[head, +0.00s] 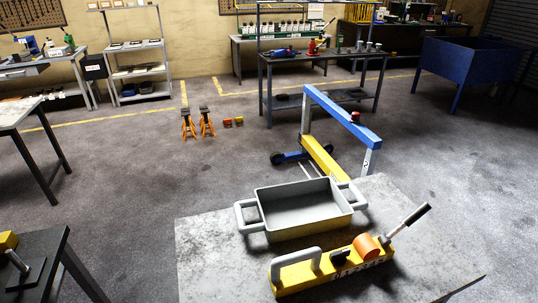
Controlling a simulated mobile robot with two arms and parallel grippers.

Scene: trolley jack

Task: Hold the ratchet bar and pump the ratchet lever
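The ratchet bar (330,274) is a yellow bar lying on a grey worktable in front of me. A grey loop handle (297,261) rises from its left end. A black knob and an orange round part (366,246) sit along its top. The ratchet lever (409,221) sticks out at its right end, tilted up and to the right, with a black grip at its tip. Neither of my grippers shows in the head view, and nothing is seen holding the bar or the lever.
A grey open bin (261,206) with side handles stands just behind the bar on the worktable (207,262). A blue and yellow hoist (343,117) stands beyond it. Orange jack stands (188,124) are on the floor. A dark bench (42,257) is at lower left.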

